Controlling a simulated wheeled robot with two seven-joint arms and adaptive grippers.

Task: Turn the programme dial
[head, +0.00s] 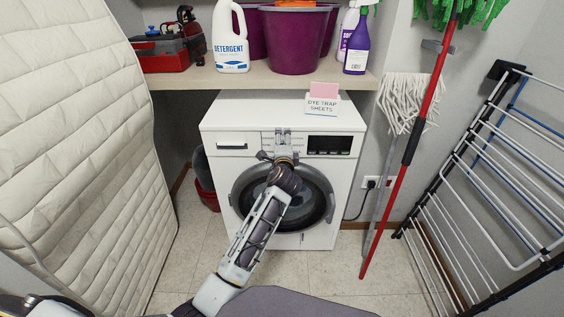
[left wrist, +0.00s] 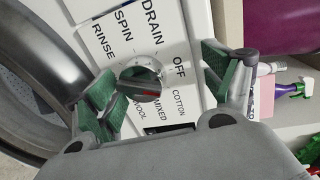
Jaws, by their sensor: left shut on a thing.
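The white washing machine (head: 225,140) stands under a shelf, its round door shut. My left gripper (head: 283,148) is at the middle of its control panel and hides the programme dial in the head view. In the left wrist view the grey round dial (left wrist: 140,80) sits on a white label plate (left wrist: 177,60) reading OFF, COTTON, MIXED, WOOL, RINSE, SPIN and DRAIN. A red mark shows on the dial's lower side, towards MIXED and COTTON; its exact setting is unclear. My right gripper is out of view.
A dye trap sheets box (head: 322,105) stands on the machine's top. The shelf (head: 190,80) above holds a detergent bottle (head: 230,45) and a purple tub (head: 293,45). A mattress (head: 80,140) stands left; a mop (head: 405,100) and drying rack (head: 480,150) stand right.

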